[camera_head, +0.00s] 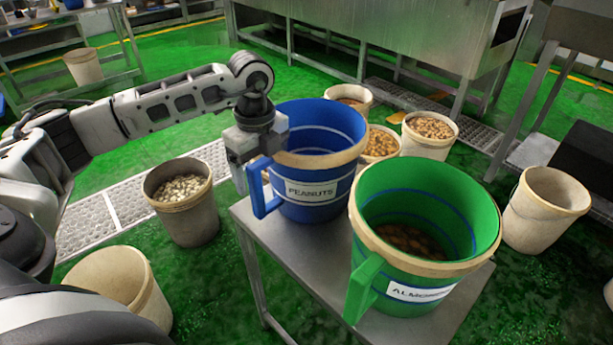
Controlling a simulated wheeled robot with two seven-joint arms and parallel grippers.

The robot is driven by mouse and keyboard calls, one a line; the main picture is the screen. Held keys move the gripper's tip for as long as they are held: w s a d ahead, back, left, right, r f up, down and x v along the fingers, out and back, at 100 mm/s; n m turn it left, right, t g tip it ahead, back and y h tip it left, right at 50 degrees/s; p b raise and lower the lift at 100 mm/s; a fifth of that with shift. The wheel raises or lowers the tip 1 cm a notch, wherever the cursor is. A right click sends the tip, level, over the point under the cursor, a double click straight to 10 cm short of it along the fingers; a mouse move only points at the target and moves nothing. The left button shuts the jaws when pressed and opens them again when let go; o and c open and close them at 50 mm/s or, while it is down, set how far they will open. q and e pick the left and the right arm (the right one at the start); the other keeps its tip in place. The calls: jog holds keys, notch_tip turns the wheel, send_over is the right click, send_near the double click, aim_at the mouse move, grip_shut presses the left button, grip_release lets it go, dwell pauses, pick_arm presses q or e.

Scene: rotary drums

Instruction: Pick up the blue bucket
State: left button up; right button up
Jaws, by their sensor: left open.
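The blue bucket (330,212) stands upright on a small metal table, with a beige rim band and a label reading PEANUTS. Its blue handle (260,190) sticks out on the left side. My left gripper (240,180) points down at the handle's upper left, open, with its fingers close to the handle. I cannot tell whether they touch it. The part of the bucket I can see inside shows no contents. My right gripper is not in view.
A green bucket (420,277) labelled ALMONDS, with brown nuts inside, stands close at the right on the same metal table (317,262). Several beige pails stand on the green floor around it, one with pale nuts (190,222) at left. Metal machinery (400,35) is behind.

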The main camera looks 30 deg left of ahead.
pick_arm(q)
jog(key=shift+f, duration=0.4)
jog(key=c, duration=1.6)
jog(key=shift+w+r, duration=0.15)
jog(key=shift+r, duration=0.05)
grip_shut()
